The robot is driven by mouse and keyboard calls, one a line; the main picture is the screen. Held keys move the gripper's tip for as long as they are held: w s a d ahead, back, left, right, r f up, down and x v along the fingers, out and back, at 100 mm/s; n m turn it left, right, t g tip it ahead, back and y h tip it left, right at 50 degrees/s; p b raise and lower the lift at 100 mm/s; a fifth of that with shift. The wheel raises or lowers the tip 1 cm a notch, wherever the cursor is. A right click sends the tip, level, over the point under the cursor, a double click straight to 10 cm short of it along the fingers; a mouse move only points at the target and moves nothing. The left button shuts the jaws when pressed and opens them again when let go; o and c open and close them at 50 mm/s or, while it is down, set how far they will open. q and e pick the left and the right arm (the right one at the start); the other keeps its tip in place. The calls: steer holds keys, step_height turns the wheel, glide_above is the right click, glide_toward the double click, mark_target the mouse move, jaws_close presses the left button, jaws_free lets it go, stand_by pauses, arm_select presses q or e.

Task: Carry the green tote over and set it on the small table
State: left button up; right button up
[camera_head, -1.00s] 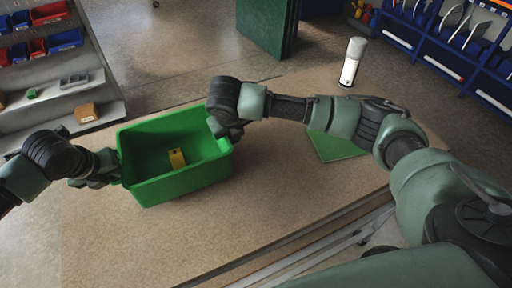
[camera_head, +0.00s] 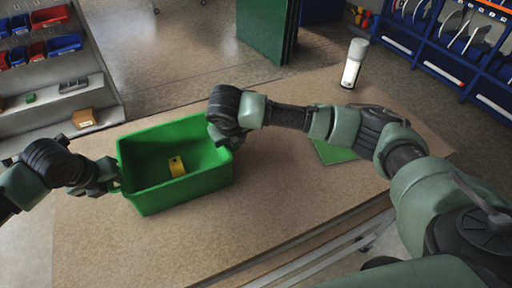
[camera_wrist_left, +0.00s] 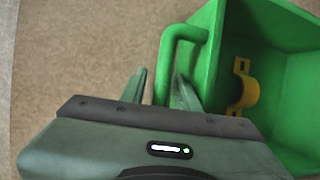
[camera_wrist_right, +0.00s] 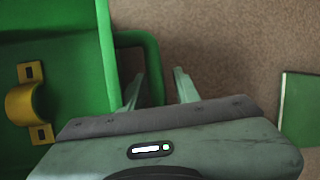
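The green tote (camera_head: 175,195) stands on the brown tabletop (camera_head: 285,215), with a yellow bracket (camera_head: 177,166) inside it. My left gripper (camera_head: 112,178) is at the tote's left handle. In the left wrist view the handle (camera_wrist_left: 183,33) runs between the fingers (camera_wrist_left: 160,82), with a gap showing beside it. My right gripper (camera_head: 220,137) is at the right side. In the right wrist view the right handle (camera_wrist_right: 152,60) lies between the spread fingers (camera_wrist_right: 158,80), clear of the right finger. A small table cannot be made out.
A white bottle (camera_head: 354,64) stands at the far right. Shelving with bins (camera_head: 55,85) is at the left, blue racks (camera_head: 440,55) at the right, a green panel (camera_head: 266,28) behind. Open floor lies beyond the table.

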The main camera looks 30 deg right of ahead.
arm_select(q)
steer(key=v, duration=0.7)
steer(key=shift+w+d+r, duration=0.1)
steer(key=shift+d+r, duration=0.1)
steer(key=shift+r, duration=0.2)
arm_select(e)
steer(key=shift+a, duration=0.1)
arm_select(q)
steer(key=shift+r, duration=0.35)
steer(key=shift+a+f, duration=0.1)
steer(key=shift+f, duration=0.05)
arm_select(e)
steer(key=v, duration=0.8)
steer(key=shift+a+r, duration=0.25)
steer(key=shift+a, duration=0.15)
